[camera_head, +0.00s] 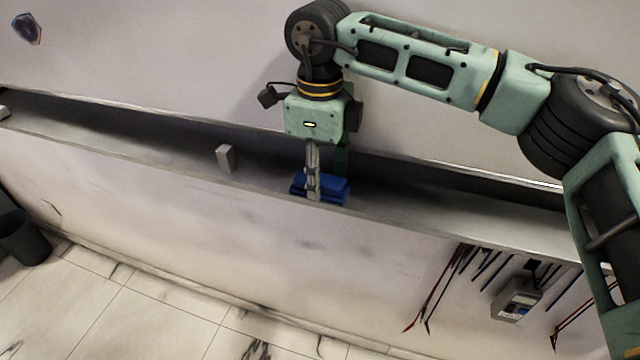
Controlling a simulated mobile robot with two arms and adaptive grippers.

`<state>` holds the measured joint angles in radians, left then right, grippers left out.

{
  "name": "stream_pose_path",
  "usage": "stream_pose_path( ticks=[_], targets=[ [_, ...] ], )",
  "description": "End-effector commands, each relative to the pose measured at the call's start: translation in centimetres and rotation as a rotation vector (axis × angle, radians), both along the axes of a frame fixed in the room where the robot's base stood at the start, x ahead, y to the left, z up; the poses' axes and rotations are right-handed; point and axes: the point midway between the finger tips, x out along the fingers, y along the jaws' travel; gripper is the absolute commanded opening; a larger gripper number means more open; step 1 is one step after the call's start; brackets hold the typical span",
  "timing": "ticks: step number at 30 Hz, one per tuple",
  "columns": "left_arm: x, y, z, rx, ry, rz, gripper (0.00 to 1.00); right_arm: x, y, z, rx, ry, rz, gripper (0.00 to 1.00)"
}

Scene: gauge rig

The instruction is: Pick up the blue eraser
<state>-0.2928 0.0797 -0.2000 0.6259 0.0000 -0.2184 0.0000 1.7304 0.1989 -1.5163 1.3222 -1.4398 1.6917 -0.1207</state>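The blue eraser (334,187) lies on the narrow grey ledge along the wall, a little right of the picture's middle. My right gripper (314,188) points down at it from above. One finger stands in front of the eraser and covers part of it. The other finger is mostly hidden behind, so I cannot tell whether the fingers press on the eraser. The eraser appears to rest on the ledge. My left gripper is not in view.
The ledge (440,205) runs across the wall and has a raised front edge. A small grey block (225,158) stands on it to the left. A grey meter (517,298) and several cables hang below at the right. A dark bin (22,238) stands on the floor at far left.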

Motion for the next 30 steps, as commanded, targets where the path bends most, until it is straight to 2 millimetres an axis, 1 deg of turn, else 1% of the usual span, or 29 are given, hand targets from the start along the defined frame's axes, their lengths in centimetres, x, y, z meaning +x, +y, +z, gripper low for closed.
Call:
stream_pose_path(
  ticks=[1,2,7,12,20,23,26,29,30],
  targets=[
    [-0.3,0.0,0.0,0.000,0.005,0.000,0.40,0.0,0.0,0.0,0.000,0.000,0.000,0.36],
    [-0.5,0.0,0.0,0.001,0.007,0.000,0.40,0.0,0.0,0.0,0.000,0.000,0.000,0.33],
    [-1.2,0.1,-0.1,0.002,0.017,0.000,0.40,0.0,0.0,0.0,0.000,0.000,0.000,0.18],
    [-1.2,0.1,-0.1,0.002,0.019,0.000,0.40,0.0,0.0,0.0,0.000,0.000,0.000,0.03],
    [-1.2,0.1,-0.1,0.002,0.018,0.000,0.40,0.0,0.0,0.1,0.000,0.000,0.000,0.03],
    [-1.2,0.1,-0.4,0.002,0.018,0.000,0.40,0.0,0.0,0.5,0.001,-0.001,0.000,0.03],
    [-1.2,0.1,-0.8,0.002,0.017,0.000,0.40,0.1,0.0,1.3,0.000,-0.002,0.000,0.03],
    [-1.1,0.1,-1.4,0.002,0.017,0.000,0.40,0.1,0.1,2.8,0.002,-0.004,0.000,0.03],
    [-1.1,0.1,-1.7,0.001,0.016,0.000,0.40,0.1,0.1,3.6,0.002,-0.004,0.000,0.03]
  ],
)
